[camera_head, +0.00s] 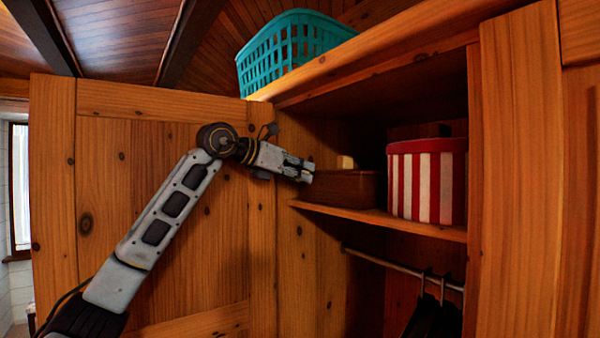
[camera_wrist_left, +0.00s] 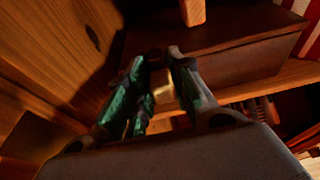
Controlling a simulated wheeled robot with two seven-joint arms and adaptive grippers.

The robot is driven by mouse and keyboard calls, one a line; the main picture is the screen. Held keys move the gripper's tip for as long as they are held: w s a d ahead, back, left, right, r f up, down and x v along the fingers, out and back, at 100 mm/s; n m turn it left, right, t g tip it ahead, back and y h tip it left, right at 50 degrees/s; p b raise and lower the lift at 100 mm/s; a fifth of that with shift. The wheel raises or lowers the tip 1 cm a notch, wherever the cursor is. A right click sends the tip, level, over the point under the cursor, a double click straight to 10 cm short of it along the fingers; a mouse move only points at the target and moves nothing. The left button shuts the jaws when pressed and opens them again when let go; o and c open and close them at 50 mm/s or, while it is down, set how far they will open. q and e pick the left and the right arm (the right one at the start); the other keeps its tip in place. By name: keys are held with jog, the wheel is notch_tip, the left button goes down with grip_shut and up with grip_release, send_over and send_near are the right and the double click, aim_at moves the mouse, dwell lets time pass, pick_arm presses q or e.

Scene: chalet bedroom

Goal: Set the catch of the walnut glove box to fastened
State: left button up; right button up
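The walnut glove box (camera_head: 348,188) is a dark brown box on the wardrobe shelf. In the left wrist view its lid and front (camera_wrist_left: 245,62) fill the upper right. My left gripper (camera_head: 309,172) is at the box's left end in the head view. In the left wrist view its two fingers (camera_wrist_left: 160,62) stand apart with a gap between them. A small pale brass-coloured piece (camera_wrist_left: 163,94), perhaps the catch, shows in that gap. Its setting cannot be read, and I cannot tell whether the fingers touch it. My right gripper is in neither view.
A light wooden block (camera_head: 345,162) sits on or behind the box's top. A red-and-white striped round box (camera_head: 428,183) stands to the right on the shelf (camera_head: 440,231). A teal basket (camera_head: 292,48) is above. An open door panel (camera_head: 165,190) is at left; a rail with hangers is below.

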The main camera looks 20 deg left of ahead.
pick_arm(q)
jog(key=o, duration=0.4)
jog(key=shift+s+r, duration=0.1)
jog(key=shift+s, duration=0.05)
jog(key=v, duration=1.1)
jog(key=shift+s+a+r, duration=0.1)
jog(key=shift+s+a, duration=0.1)
jog(key=shift+s, duration=0.15)
dwell(0.4)
